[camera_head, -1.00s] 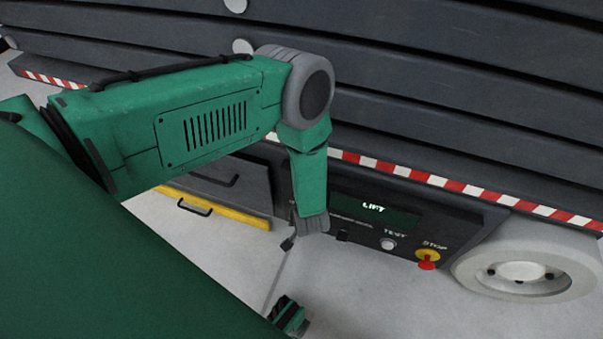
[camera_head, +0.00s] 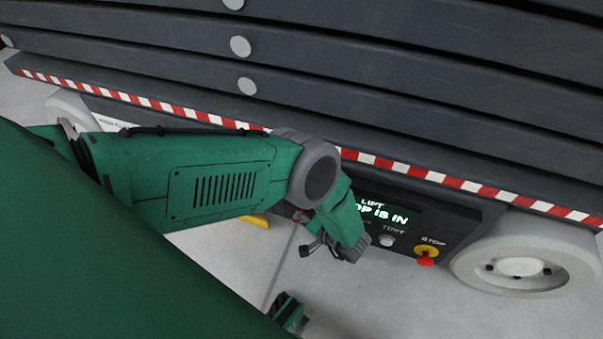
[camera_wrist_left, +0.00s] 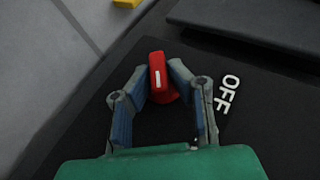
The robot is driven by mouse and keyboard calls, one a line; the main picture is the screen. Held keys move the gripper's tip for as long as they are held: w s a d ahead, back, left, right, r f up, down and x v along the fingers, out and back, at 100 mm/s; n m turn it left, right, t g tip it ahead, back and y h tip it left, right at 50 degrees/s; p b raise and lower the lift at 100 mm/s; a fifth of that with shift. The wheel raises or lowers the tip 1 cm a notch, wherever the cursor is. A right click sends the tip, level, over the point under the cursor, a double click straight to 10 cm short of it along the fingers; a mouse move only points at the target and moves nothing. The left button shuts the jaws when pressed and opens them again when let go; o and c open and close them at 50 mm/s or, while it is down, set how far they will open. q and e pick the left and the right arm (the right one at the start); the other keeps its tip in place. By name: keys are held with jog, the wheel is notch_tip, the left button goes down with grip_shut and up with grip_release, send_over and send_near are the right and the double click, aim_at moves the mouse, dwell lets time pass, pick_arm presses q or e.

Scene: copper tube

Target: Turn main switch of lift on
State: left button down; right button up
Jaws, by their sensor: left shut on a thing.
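The main switch (camera_wrist_left: 157,72) is a red knob with a white line, on a black panel (camera_wrist_left: 240,140). In the left wrist view the white line runs nearly up the picture, and a white OFF label (camera_wrist_left: 228,94) is to its right. My left gripper (camera_wrist_left: 164,82) has its two fingers closed on the knob's sides. The lift's display (camera_head: 385,213) is lit, with "LIFT" and "OP IS IN" readable.
The panel also has a TEST button (camera_head: 387,241) and a red stop button (camera_head: 426,258) on yellow. A pale wheel (camera_head: 522,268) stands to the right. Red-white striped edging (camera_head: 400,168) runs above. Grey floor (camera_head: 350,300) lies in front.

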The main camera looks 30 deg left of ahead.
pick_arm(q)
jog(key=shift+d+f+y, duration=0.1)
jog(key=shift+d+y, duration=0.2)
jog(key=shift+y, duration=0.3)
jog(key=c, duration=1.5)
grip_release()
jog(key=shift+a, duration=0.1)
jog(key=shift+c, duration=0.2)
jog(key=v, duration=0.7)
jog(key=shift+d, duration=0.3)
